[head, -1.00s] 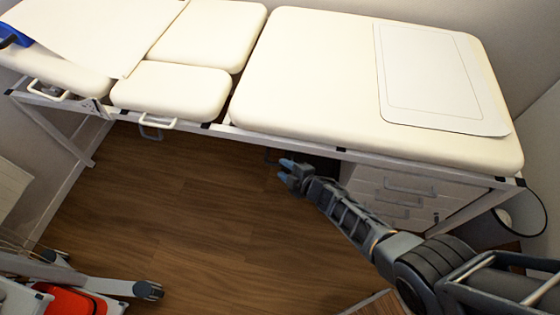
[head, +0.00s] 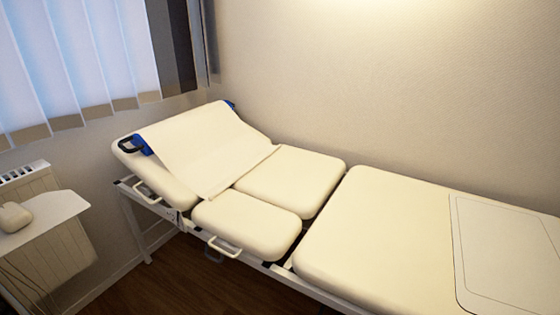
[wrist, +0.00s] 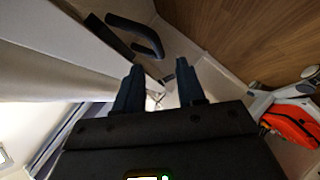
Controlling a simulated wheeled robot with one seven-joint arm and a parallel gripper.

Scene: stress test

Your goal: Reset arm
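My gripper (wrist: 160,70) shows in the wrist view with its two dark fingers apart and nothing between them. It is open. My gripper and arm do not show in the head view now. In the wrist view a dark curved handle (wrist: 138,32) is beyond the fingers, up and to the left. A pale surface lies along the left side of that view.
A cream examination bed (head: 390,245) with a raised headrest stands along the wall in the head view. A small white table (head: 50,218) and a radiator (head: 48,240) are at the left. The wrist view shows wooden floor (wrist: 262,35) and a red-orange item (wrist: 292,122).

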